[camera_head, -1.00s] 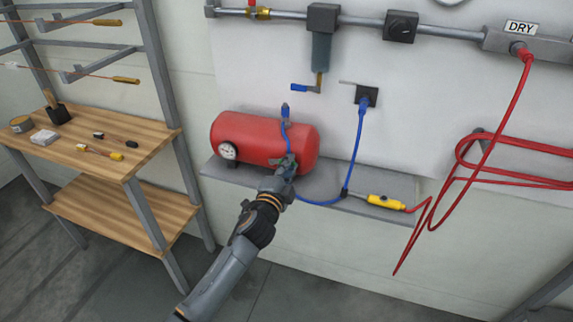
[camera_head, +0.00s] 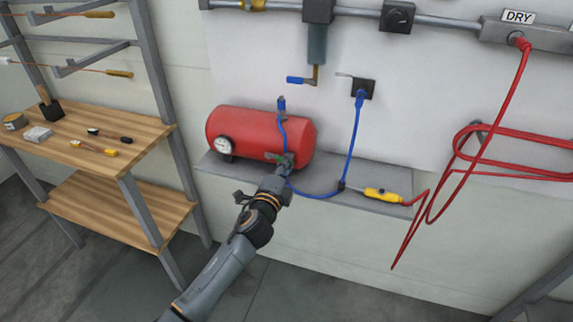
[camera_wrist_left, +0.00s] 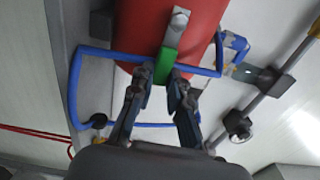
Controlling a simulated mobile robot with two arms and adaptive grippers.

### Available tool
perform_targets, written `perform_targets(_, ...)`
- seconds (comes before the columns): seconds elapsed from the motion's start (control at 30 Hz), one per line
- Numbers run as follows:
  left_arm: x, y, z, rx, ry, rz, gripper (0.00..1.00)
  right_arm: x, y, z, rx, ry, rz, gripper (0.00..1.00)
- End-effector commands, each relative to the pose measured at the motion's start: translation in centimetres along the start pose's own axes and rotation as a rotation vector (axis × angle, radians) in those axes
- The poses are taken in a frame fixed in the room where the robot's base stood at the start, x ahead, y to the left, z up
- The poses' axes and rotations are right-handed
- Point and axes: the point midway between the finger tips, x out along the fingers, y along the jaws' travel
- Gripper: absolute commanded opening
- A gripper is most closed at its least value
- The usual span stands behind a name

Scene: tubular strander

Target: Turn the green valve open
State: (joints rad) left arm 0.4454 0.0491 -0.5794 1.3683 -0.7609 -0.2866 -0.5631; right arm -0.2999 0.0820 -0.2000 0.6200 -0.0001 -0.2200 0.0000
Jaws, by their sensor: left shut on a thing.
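The red tank (camera_head: 262,133) lies on its side on a grey wall shelf. My left gripper (camera_head: 284,161) is at the tank front, shut on the green valve. In the left wrist view its two fingers (camera_wrist_left: 159,88) are on either side of the green part, and a grey metal piece (camera_wrist_left: 178,24) runs on from it over the tank. My right gripper is not in view.
The blue hose (camera_head: 351,140) runs from the tank area to a wall fitting. A yellow tool (camera_head: 382,194) lies on the shelf (camera_head: 345,203). A red hose (camera_head: 503,146) hangs at right. A wooden workbench (camera_head: 100,122) stands at left.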

Motion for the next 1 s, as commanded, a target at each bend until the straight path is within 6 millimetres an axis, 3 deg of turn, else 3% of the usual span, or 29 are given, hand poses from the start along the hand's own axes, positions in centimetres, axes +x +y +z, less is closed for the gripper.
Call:
perform_targets(0.07, -0.1, 0.2, 0.0, 0.005, 0.000, 0.004, 0.00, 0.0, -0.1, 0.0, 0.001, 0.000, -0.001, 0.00)
perform_targets(0.1, -0.1, 0.2, 0.0, 0.005, 0.000, 0.004, 0.19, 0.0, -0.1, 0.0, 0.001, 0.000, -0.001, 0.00)
perform_targets(0.2, -0.1, 0.2, 0.0, 0.004, 0.000, 0.004, 0.39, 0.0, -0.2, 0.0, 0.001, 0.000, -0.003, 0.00)
perform_targets(0.23, -0.1, 0.2, 0.0, 0.004, 0.000, 0.003, 0.41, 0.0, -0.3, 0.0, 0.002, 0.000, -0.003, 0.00)
perform_targets(0.53, -0.1, 0.1, 0.0, 0.002, 0.000, 0.001, 0.41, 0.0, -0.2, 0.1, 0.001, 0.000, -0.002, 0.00)
perform_targets(0.67, -1.1, 0.2, 0.1, 0.003, 0.000, 0.001, 0.41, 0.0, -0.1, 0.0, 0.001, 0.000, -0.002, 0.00)
perform_targets(1.0, -7.8, 0.2, 0.0, 0.001, 0.001, 0.004, 0.41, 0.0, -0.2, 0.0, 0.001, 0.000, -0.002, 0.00)
